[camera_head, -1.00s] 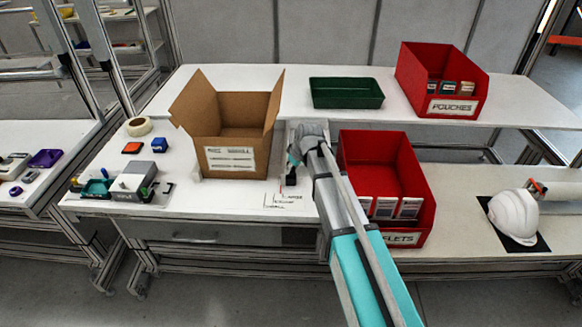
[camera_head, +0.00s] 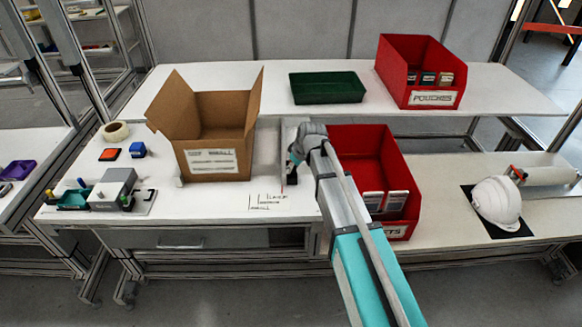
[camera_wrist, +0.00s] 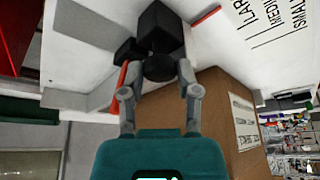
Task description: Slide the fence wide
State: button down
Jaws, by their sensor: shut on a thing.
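The fence (camera_head: 283,147) is a pale grey upright strip on the white bench, right of the cardboard box and apart from it. My gripper (camera_head: 291,172) is at its near end. In the wrist view my gripper (camera_wrist: 158,85) is shut on the fence's black knob (camera_wrist: 159,68), which sits by a black block (camera_wrist: 162,27). A red pointer (camera_wrist: 206,15) shows beside the block. Printed size marks (camera_head: 268,199) lie on the bench in front of the box. The wrist view reads LARGE, MEDIUM and SMALL. My arm hides part of the fence.
An open cardboard box (camera_head: 212,163) stands left of the fence. A red bin (camera_head: 402,165) stands close on the right, behind my arm. A green tray (camera_head: 327,88) and a red pouches bin (camera_head: 430,98) stand on the rear shelf. A white helmet (camera_head: 497,201) is at far right.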

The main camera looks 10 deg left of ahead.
jog(key=shift+c, duration=1.8)
grip_release()
jog(key=shift+a, duration=0.2)
jog(key=shift+s+d, duration=0.1)
jog(key=shift+d, duration=0.15)
jog(key=s+d+r+m+h+p, duration=0.1)
jog(key=s+d+m, duration=0.2)
jog(key=s+d, duration=0.3)
jog(key=s+d+r+m+g+h+p, duration=0.1)
jog(key=s+d+m, duration=0.3)
jog(key=d, duration=0.9)
jog(key=s+d+r+m+g+h+p, duration=0.1)
jog(key=s+d+m, duration=0.3)
jog(key=s+d, duration=0.6)
jog(key=shift+s+r+h+p, duration=0.2)
jog(key=shift+h+p, duration=0.1)
jog(key=shift+p, duration=0.6)
